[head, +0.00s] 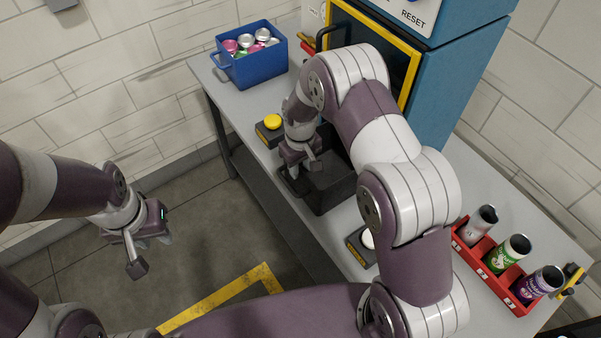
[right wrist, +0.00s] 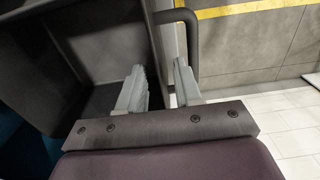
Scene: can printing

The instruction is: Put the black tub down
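The black tub (head: 336,186) stands on the grey table at the open front of the blue machine, between two small button boxes. My right gripper (head: 301,167) is at the tub's near-left wall. In the right wrist view, its fingers (right wrist: 160,92) straddle the wall of the tub (right wrist: 105,45), one inside and one outside next to the dark handle (right wrist: 193,40). The tub's far side is partly hidden by my right arm. My left gripper (head: 150,252) is open and empty above the floor.
A blue bin (head: 255,68) with several cans stands at the table's far left. A yellow button (head: 272,121) and a white-button box (head: 361,246) flank the tub. A red rack (head: 490,268) holds three printed cans at the right. The blue machine (head: 450,95) rises behind.

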